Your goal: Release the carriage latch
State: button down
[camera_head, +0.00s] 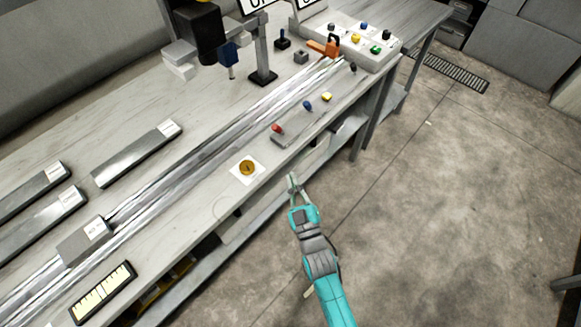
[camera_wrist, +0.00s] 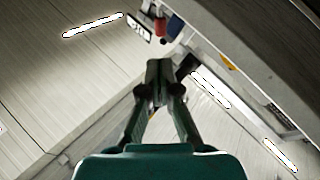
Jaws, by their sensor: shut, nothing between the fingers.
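My gripper (camera_head: 292,181) is shut and empty, just off the front edge of the bench, right of a yellow round knob on a white plate (camera_head: 247,168). In the wrist view my gripper's fingertips (camera_wrist: 160,68) meet. A grey block with a white label (camera_head: 84,242) sits on the long metal rails (camera_head: 190,165) at lower left; it may be the carriage. An orange clamp-like part (camera_head: 325,47) stands at the rails' far end. No part is readably marked as the latch, so I cannot tell which it is.
Red (camera_head: 277,129), blue (camera_head: 307,105) and yellow (camera_head: 327,97) knobs line the front edge. A control box (camera_head: 350,45) with coloured buttons stands at the far end. Labelled metal bars (camera_head: 138,153) lie on the left. The floor (camera_head: 450,190) to the right is clear.

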aim_at(278, 131)
jog(key=x, duration=1.2)
jog(key=shift+w, duration=0.2)
jog(key=shift+w+r, duration=0.15)
jog(key=shift+m, duration=0.4)
